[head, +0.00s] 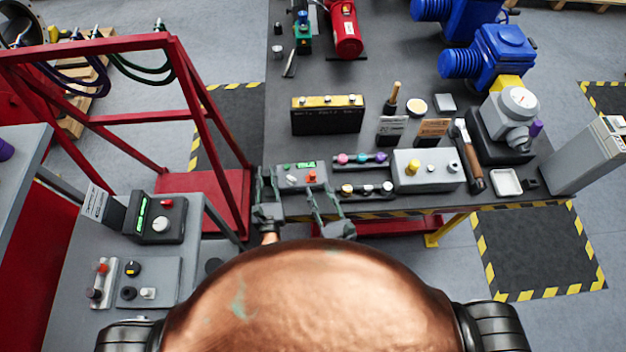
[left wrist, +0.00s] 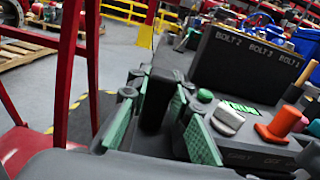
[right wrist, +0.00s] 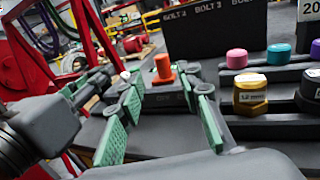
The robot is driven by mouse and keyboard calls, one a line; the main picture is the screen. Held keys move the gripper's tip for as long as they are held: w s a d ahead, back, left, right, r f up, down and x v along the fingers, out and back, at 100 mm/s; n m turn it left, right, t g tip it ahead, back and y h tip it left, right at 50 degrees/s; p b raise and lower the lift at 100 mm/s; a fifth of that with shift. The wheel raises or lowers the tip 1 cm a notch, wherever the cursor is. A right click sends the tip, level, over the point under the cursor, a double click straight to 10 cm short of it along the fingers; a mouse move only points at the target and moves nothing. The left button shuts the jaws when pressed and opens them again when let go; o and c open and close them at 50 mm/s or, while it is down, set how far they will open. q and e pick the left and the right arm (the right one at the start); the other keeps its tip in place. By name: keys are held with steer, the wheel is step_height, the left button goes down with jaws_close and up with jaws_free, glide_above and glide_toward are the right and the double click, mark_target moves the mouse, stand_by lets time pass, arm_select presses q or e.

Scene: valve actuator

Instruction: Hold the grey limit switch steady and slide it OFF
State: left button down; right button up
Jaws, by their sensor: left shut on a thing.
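The grey limit switch (head: 290,185) lies at the near edge of the dark bench, with a green display, a pale slider (left wrist: 228,118) and an orange-red knob (head: 311,177). In the left wrist view, lettering on its front is only partly readable. My left gripper (head: 267,177) is at the switch's left end, its green-padded fingers (left wrist: 158,105) shut on a dark upright part there; exact contact is hard to see. My right gripper (head: 325,192) is open and empty at the right front of the switch. In the right wrist view, the orange knob (right wrist: 163,70) shows beyond its spread fingers (right wrist: 165,110).
Right of the switch are racks of colored knobs (head: 362,158) and a grey box with a yellow button (head: 425,172). A black bolt block (head: 327,120) stands behind. A red frame (head: 120,118) and a side table with control boxes (head: 155,218) are to the left.

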arm_select(q)
steer(key=shift+s+f, duration=0.1)
steer(key=shift+f, duration=0.3)
arm_select(e)
steer(key=v, duration=0.5)
arm_select(q)
steer(key=c, duration=2.1)
jaws_free()
steer(key=o, duration=0.4)
steer(key=shift+r, duration=0.25)
